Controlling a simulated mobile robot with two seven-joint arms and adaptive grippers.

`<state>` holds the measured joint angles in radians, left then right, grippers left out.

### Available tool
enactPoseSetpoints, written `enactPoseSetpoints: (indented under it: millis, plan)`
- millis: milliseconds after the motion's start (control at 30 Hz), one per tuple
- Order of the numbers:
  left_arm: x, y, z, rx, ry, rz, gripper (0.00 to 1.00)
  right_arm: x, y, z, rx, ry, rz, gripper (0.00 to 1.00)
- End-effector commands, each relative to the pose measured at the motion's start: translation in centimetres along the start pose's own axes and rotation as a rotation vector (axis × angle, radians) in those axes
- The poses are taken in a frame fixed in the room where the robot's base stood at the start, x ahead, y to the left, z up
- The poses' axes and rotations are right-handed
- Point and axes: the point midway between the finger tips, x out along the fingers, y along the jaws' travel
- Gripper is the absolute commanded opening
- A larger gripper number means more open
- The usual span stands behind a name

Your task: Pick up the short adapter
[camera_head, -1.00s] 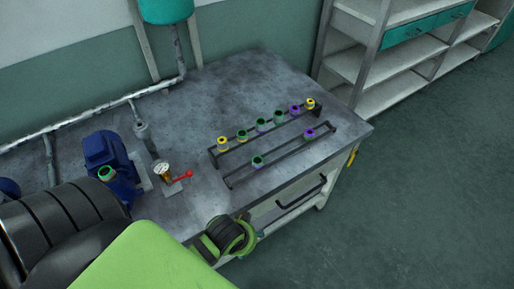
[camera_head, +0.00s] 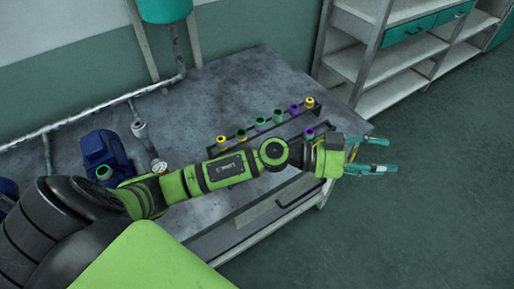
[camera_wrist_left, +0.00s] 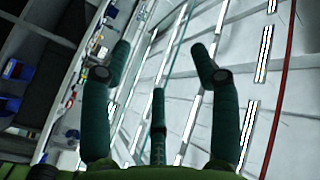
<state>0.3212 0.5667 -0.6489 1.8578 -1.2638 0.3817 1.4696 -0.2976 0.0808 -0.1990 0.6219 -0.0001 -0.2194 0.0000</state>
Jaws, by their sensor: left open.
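Several small ring-topped adapters in yellow, green and purple stand in a back rack row, among them a yellow one (camera_head: 221,140), a green one (camera_head: 277,115) and a purple one (camera_head: 294,108). Another purple one (camera_head: 309,133) stands in the front row, close to my left wrist in the picture. I cannot tell which is the short adapter. My left gripper (camera_head: 391,155) is open and empty, to the right of the racks and past the bench's right edge. Its spread teal fingers also show in the left wrist view (camera_wrist_left: 160,60), with no adapter between them. My right gripper is not in view.
The grey bench (camera_head: 235,85) carries a blue pump (camera_head: 103,152) and a gauge (camera_head: 160,167) at left. My left arm hides most of the front rack and the bench's front. Open shelving (camera_head: 390,75) stands behind right. The floor at right is clear.

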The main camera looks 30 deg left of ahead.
Motion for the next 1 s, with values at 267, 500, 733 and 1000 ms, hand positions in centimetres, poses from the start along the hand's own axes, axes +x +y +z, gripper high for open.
enactPoseSetpoints:
  millis: [267,500,733,1000]
  plan:
    - [-11.3,0.6,14.9,-0.029,-0.779,0.593,0.62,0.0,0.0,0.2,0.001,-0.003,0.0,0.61]
    - [-24.2,-5.5,19.1,-0.166,-1.393,0.583,0.62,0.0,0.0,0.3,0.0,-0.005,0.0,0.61]
    - [-27.1,-6.0,20.6,-0.205,-1.521,0.553,0.62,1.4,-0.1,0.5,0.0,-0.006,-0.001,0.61]
    - [-27.0,-4.7,22.5,-0.203,-1.516,0.556,0.62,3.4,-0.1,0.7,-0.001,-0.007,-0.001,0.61]
